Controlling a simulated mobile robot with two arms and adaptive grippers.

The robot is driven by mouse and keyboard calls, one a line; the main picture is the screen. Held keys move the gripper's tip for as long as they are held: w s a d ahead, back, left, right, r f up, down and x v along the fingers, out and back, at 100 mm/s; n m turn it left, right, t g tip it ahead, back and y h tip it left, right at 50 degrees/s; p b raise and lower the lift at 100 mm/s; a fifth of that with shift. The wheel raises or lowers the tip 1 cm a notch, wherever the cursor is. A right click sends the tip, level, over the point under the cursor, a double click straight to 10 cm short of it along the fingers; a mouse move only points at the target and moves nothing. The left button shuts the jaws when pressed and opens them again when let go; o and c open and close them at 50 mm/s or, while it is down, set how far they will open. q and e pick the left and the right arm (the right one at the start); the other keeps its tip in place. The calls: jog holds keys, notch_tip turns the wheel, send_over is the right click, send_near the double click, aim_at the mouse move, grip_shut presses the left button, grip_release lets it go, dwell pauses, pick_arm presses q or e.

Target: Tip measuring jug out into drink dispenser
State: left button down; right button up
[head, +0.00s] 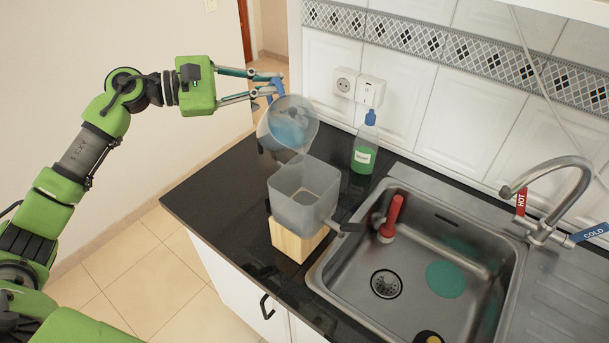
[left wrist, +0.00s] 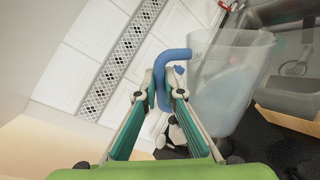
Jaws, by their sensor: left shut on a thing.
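The measuring jug (head: 284,122) is clear, with a blue handle and bluish contents. It is tilted above the drink dispenser (head: 303,206), its mouth leaning down to the right. My left gripper (head: 268,88) is shut on the jug's blue handle. The left wrist view shows the fingers (left wrist: 167,88) around the handle, with the clear jug body (left wrist: 225,95) to their right. The dispenser is an open-topped, translucent grey box on a wooden block, with a dark tap at its right. I cannot tell whether liquid is flowing. My right gripper is not in view.
A green soap bottle (head: 363,150) with a blue cap stands behind the dispenser by the tiled wall. Dark counter (head: 215,190) is clear on the left.

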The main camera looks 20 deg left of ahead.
pick_arm(q)
jog(key=shift+s+d+r+m+y+p, duration=0.2)
jog(key=shift+s+d+m+p, duration=0.25)
jog(key=shift+m, duration=0.15)
jog(key=shift+s+d+r+m+y+p, duration=0.15)
jog(key=shift+s+d+m+p, duration=0.25)
jog(key=shift+m, duration=0.2)
dwell(6.8)
